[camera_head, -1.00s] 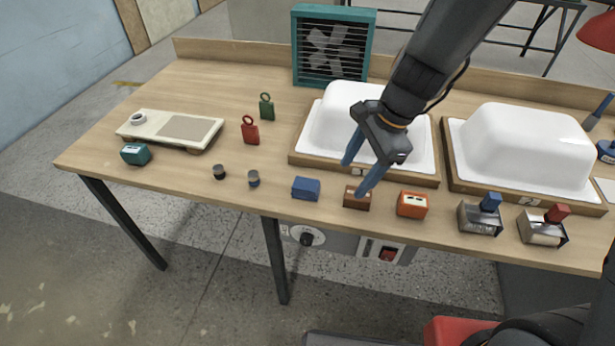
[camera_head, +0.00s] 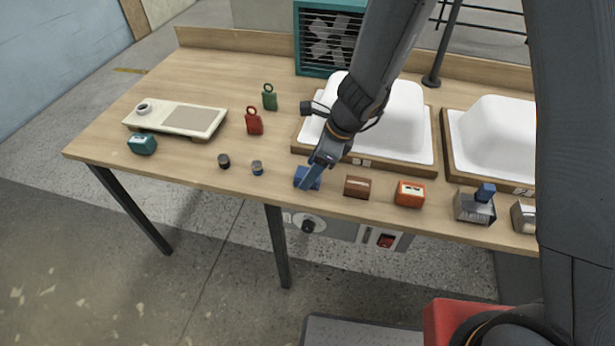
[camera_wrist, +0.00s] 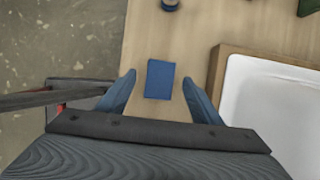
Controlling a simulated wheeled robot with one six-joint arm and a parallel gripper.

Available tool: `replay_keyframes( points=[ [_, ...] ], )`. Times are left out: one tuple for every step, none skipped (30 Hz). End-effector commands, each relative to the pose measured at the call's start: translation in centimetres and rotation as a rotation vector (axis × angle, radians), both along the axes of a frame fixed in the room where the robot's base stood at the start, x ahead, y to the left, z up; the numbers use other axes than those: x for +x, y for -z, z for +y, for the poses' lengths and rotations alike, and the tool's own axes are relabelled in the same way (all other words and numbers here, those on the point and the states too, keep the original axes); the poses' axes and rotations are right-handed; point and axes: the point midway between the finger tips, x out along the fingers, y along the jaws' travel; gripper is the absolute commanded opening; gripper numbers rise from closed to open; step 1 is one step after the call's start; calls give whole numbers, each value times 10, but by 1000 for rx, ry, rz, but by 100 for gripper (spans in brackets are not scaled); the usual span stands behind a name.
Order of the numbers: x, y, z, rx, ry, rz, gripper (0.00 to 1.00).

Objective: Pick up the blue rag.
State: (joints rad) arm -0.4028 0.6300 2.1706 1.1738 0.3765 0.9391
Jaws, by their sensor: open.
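The blue rag (camera_head: 314,174) looks like a small folded block on the wooden bench near its front edge. In the wrist view the blue rag (camera_wrist: 160,80) lies between and slightly beyond the two blue fingertips, with bare wood showing on both sides of it. My gripper (camera_head: 314,176) is over it in the head view, and its fingers hide part of the rag. The wrist view shows my gripper (camera_wrist: 164,84) open and empty, with a finger to each side. I cannot tell its exact height above the bench.
A brown block (camera_head: 357,186) and an orange device (camera_head: 409,194) stand just right of the rag. Two small dark knobs, one of them here (camera_head: 257,168), stand to the left. A white tub shell (camera_head: 400,112) in a wooden frame is behind.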

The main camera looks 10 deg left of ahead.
Motion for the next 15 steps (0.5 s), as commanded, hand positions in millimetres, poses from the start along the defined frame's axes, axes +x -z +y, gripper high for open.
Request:
replay_keyframes(
  points=[
    [0, 3, 1, 0, 0, 0, 59],
    [0, 4, 1, 0, -1, 0, 59],
    [0, 4, 2, 0, -1, -1, 59],
    [0, 4, 2, 0, -1, -1, 59],
    [0, 4, 2, 0, -1, -1, 59],
    [0, 4, 2, 0, -1, -1, 59],
    [0, 4, 2, 0, -1, -1, 59],
    [0, 4, 2, 0, -1, -1, 59],
    [0, 4, 2, 0, -1, -1, 56],
    [0, 4, 2, 0, -1, 0, 51],
    [0, 4, 2, 0, -1, 0, 46],
    [0, 4, 2, 0, -1, 0, 39],
    [0, 4, 2, 0, -1, 0, 34],
    [0, 4, 2, 0, -1, 0, 29],
    [0, 4, 2, 0, -1, 0, 22]
  ],
)
